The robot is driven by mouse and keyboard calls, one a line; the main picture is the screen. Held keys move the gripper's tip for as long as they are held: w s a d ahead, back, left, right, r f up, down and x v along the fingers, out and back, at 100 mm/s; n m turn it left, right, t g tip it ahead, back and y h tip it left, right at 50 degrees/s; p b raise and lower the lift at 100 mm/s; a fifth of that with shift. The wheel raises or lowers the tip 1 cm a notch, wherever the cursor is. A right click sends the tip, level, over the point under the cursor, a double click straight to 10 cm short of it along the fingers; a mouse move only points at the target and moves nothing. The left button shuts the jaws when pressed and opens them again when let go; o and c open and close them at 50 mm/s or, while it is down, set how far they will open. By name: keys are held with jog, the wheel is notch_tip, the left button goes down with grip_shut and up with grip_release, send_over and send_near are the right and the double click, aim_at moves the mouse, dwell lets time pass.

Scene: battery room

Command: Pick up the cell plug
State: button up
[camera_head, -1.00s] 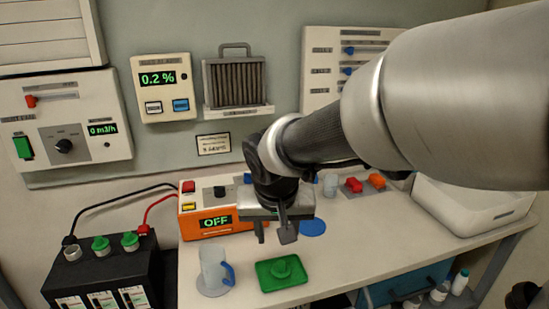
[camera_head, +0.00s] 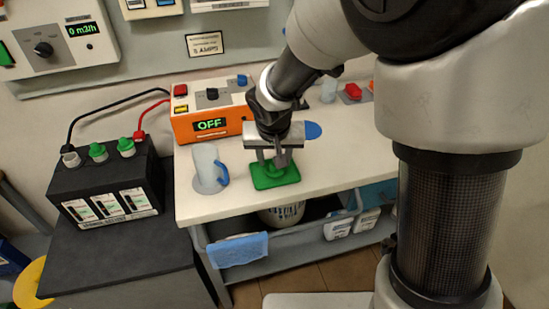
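The green cell plug (camera_head: 274,175) sits on a small green tray (camera_head: 288,182) near the front edge of the white bench. My gripper (camera_head: 272,160) points down right over the plug, its fingers apart at about the plug's two sides. The fingers partly hide the plug, and I cannot tell whether they touch it. A black battery (camera_head: 105,182) at the left has two green plugs (camera_head: 97,151) in its top and one pale cell opening (camera_head: 71,158) without a green plug.
A clear jug (camera_head: 206,165) with a blue handle stands just left of the tray. An orange charger (camera_head: 210,123) reading OFF is behind, with black and red leads to the battery. A blue disc (camera_head: 313,131) lies behind right. A blue cloth (camera_head: 238,250) hangs below the bench front.

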aim_at(274, 168)
jog(key=x, duration=0.3)
jog(key=shift+f, duration=0.1)
jog(key=shift+c, duration=0.3)
grip_shut()
